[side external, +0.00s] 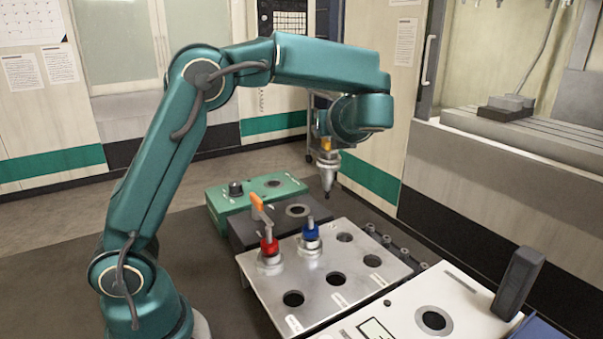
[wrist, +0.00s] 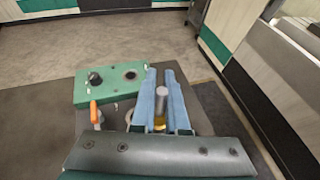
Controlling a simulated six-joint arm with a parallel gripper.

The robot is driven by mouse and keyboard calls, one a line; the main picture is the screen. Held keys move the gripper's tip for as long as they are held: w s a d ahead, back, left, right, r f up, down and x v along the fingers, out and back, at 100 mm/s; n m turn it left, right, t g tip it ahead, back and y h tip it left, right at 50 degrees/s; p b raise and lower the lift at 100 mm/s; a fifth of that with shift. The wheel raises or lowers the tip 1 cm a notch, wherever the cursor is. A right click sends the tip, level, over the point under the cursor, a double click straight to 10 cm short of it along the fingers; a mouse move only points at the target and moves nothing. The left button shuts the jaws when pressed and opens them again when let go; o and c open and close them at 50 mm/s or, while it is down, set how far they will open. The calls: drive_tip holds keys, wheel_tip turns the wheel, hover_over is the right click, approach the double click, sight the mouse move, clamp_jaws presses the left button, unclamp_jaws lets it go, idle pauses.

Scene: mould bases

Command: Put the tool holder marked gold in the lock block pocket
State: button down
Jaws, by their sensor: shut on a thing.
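My gripper (side external: 327,146) is shut on the gold-marked tool holder (side external: 328,168), whose gold band shows at the jaws and whose tip points down. It hangs in the air behind the silver rack. In the wrist view the gold holder (wrist: 161,104) sits between the two blue fingers (wrist: 160,76). A dark block (side external: 240,231) with an orange lever (side external: 257,204) and a ringed round pocket (side external: 298,210) stands behind the rack; it looks like the lock block. The lever stands raised. In the wrist view my fingers partly hide this block.
The silver rack (side external: 318,307) holds a red-marked holder (side external: 269,247) and a blue-marked holder (side external: 311,232), with several empty holes. A green block (side external: 228,204) with a black knob and hole stands behind. A white unit (side external: 460,303) with a hole and upright dark handle (side external: 518,283) is front right.

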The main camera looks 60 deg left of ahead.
drive_tip(key=s+a+n+g+y, duration=0.1)
drive_tip(key=s+a+n+g, duration=0.2)
drive_tip(key=a+n+g, duration=0.4)
drive_tip(key=shift+s+a+f+m+t, duration=0.1)
drive_tip(key=shift+a+f+m+t, duration=0.2)
drive_tip(key=shift+f, duration=1.85)
drive_tip(key=shift+w+a+f+m+t, duration=0.15)
drive_tip(key=shift+f+m, duration=0.3)
drive_tip(key=shift+f, duration=1.75)
drive_tip(key=shift+s+a+f+m+t, duration=0.15)
drive_tip(key=shift+a+f+m+t, duration=0.15)
drive_tip(key=shift+f, duration=1.85)
drive_tip(key=shift+d, duration=0.1)
drive_tip(key=c, duration=0.8)
unclamp_jaws()
drive_tip(key=shift+c, duration=0.2)
drive_tip(key=shift+v, duration=2.6)
